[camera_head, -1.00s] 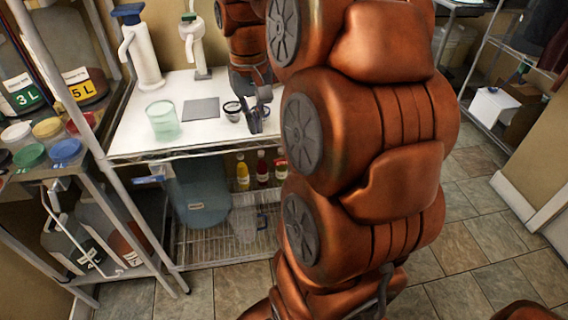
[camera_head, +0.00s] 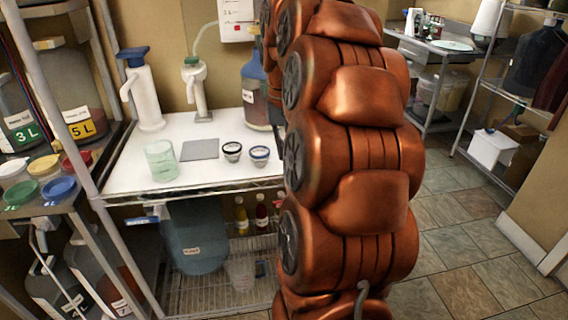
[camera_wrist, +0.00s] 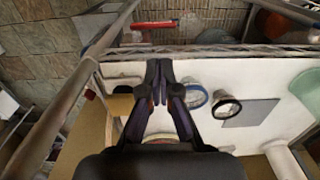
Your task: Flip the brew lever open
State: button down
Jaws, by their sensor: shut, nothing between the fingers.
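I cannot pick out a brew lever with certainty. A large jug (camera_head: 255,92) with a blue cap and a reddish lower part stands at the back right of the white table (camera_head: 130,177); my arm partly hides it in the head view. My gripper (camera_wrist: 160,98) shows in the wrist view, fingers together and empty, over the table beside a blue-rimmed cup (camera_wrist: 196,97). In the head view my gripper is hidden behind my arm.
A dark-rimmed cup (camera_wrist: 227,107), a grey square plate (camera_head: 200,149), a greenish glass beaker (camera_head: 161,161) and two white pump dispensers share the table. A shelf post (camera_wrist: 85,75) runs near my gripper.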

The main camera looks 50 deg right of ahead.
notch_tip(320, 180, down, 13)
jog(key=shift+f+p, duration=0.1)
jog(key=shift+p, duration=0.55)
